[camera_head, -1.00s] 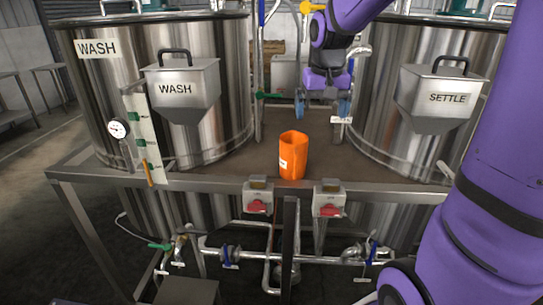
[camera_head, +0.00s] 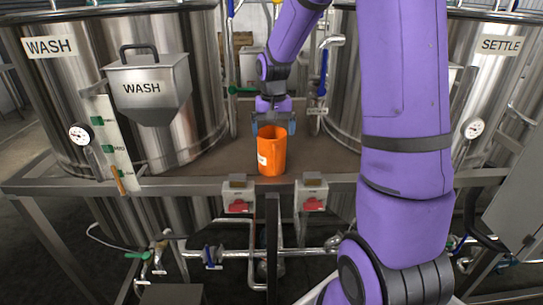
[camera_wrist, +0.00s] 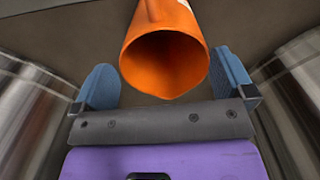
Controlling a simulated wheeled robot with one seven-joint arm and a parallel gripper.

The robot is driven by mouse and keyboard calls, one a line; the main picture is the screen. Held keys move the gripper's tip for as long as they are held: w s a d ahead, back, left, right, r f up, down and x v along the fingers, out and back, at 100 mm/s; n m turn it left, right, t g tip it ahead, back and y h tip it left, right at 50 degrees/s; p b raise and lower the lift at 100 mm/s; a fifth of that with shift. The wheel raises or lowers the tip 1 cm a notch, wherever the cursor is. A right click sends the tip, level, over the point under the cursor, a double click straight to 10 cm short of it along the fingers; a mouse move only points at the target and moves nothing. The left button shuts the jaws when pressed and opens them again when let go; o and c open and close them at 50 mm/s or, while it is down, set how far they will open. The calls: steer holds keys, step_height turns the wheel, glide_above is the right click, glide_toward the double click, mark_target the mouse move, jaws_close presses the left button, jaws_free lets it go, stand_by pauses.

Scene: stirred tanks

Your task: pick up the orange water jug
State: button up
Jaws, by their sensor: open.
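The orange water jug (camera_head: 271,156) stands upright on the platform between the two steel tanks, near its front edge, with a white label low on its side. My gripper (camera_head: 273,123) is open just above and behind the jug's rim. In the wrist view the jug (camera_wrist: 165,62) shows its dark open mouth, nearly between the blue fingertips of my gripper (camera_wrist: 160,85). The right finger is close beside the jug. The left finger has a small gap to it. I cannot tell if either finger touches it.
The wash tank (camera_head: 190,90) stands left of the jug and the settle tank (camera_head: 342,110) right, partly behind my arm. Red-handled switch boxes (camera_head: 238,197) sit on the platform's front edge (camera_head: 200,184). Pipes and valves run below.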

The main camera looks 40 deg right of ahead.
mark_target(272, 144)
steer(key=shift+a+f, duration=0.2)
steer(key=shift+f, duration=2.35)
steer(key=c, duration=0.8)
